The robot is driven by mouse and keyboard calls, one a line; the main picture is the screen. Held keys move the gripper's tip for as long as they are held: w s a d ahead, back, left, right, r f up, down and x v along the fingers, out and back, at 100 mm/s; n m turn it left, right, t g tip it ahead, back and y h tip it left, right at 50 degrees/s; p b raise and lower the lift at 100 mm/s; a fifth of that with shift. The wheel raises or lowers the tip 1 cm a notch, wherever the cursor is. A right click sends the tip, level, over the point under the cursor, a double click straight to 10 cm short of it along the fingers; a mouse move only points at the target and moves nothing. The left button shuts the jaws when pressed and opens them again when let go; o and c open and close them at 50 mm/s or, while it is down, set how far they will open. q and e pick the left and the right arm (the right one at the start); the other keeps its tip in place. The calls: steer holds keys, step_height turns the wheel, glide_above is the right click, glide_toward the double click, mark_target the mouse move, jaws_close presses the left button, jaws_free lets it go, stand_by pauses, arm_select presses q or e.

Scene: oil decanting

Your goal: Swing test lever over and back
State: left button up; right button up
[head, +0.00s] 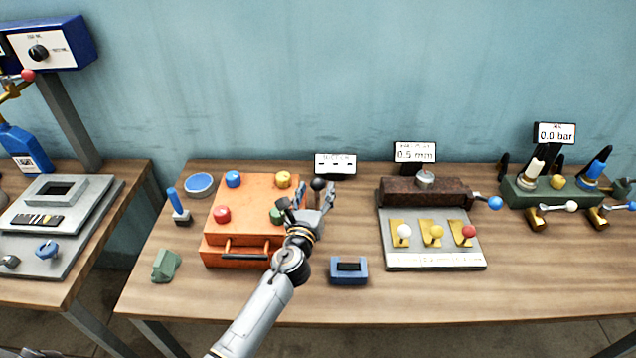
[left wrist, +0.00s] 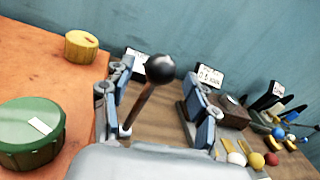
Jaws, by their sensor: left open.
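The test lever is a brown rod with a black ball knob (head: 318,184), beside the right side of the orange box (head: 228,247). In the left wrist view the knob (left wrist: 160,68) and its rod (left wrist: 141,102) rise between the two fingers, tilted a little to the right. My left gripper (head: 309,199) is open around the lever, with a gap visible on each side of the rod. The lever's base is mostly hidden by my gripper. A small display (head: 335,164) with dashes stands behind the lever. My right gripper is not in view.
The orange box carries red, blue, yellow and green (left wrist: 30,132) caps close to my gripper's left. A blue block (head: 349,271) lies in front. A grey plate (head: 435,263) with three knobbed levers is to the right. The front table edge is mostly clear.

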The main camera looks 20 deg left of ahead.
arm_select(q)
steer(key=shift+w+a, duration=0.1)
steer(key=shift+w, duration=0.95)
steer(key=shift+w+r, duration=0.1)
steer(key=shift+w, duration=0.25)
steer(key=shift+c, duration=0.3)
steer(key=c, duration=1.1)
jaws_close()
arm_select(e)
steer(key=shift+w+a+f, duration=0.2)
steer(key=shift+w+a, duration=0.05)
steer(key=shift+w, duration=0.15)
